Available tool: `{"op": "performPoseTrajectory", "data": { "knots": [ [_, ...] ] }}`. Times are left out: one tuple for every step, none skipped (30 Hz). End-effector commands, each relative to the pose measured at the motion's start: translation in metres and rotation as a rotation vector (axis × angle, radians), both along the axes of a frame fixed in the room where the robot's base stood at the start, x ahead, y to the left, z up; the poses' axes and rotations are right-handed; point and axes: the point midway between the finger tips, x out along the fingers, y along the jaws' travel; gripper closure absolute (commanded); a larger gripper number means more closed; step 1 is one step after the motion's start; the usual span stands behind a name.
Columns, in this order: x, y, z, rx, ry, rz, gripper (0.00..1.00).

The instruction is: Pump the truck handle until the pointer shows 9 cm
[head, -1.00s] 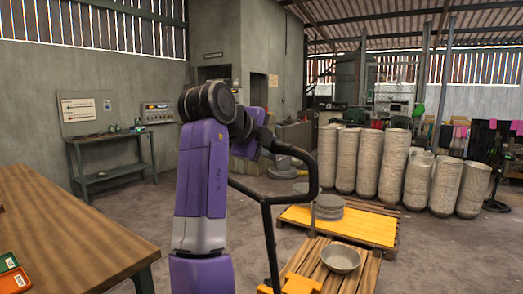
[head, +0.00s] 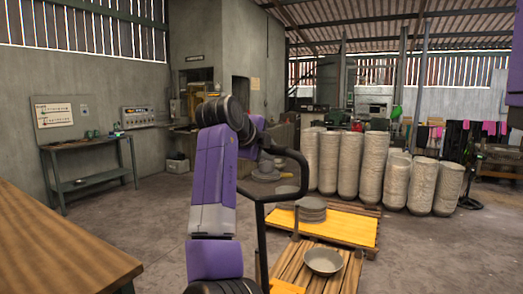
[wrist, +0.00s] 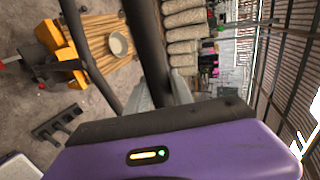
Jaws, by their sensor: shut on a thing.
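The truck's black loop handle (head: 303,175) stands upright in the head view, just right of my purple arm. Orange parts of the pallet truck (head: 287,287) show at its foot. In the wrist view, a dark handle bar (wrist: 147,45) runs down to my gripper (wrist: 162,92), which is shut on the handle. The orange truck body (wrist: 58,42) shows at upper left in the wrist view. I cannot make out the pointer or any scale reading.
A grey bowl (head: 323,262) sits on a wooden pallet (head: 348,280) by the truck. Behind it, a yellow-topped pallet (head: 355,232) carries stacked grey discs (head: 312,208). Tall pale cylinders (head: 350,165) stand behind. A wooden table (head: 60,250) is at left; floor between is clear.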

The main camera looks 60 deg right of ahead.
Motion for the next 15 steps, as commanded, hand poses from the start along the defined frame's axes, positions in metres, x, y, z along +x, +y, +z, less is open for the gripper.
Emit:
{"op": "performPoseTrajectory", "data": {
  "knots": [
    [0.000,-0.009,0.003,0.004,0.003,-0.001,0.99],
    [0.001,-0.014,0.004,0.004,0.003,-0.001,0.99],
    [0.001,-0.020,0.005,0.003,0.002,-0.001,0.99],
    [0.001,-0.025,0.005,0.003,0.002,-0.001,0.99],
    [0.002,-0.030,0.006,0.004,0.003,-0.002,0.99],
    [0.002,-0.036,0.007,0.004,0.003,-0.001,0.99],
    [0.003,-0.041,0.007,0.004,0.003,-0.001,0.99],
    [0.003,-0.046,0.007,0.005,0.003,-0.001,0.99],
    [0.003,-0.053,0.008,0.005,0.003,-0.002,0.99],
    [0.004,-0.057,0.009,0.005,0.003,-0.001,0.99],
    [0.004,-0.061,0.009,0.004,0.003,-0.001,0.99],
    [0.005,-0.066,0.009,0.004,0.002,-0.001,0.99],
    [0.005,-0.069,0.009,0.005,0.003,-0.001,0.99],
    [0.006,-0.071,0.009,0.004,0.002,0.000,0.99],
    [0.006,-0.074,0.009,0.003,0.001,0.000,0.99]
  ]
}}
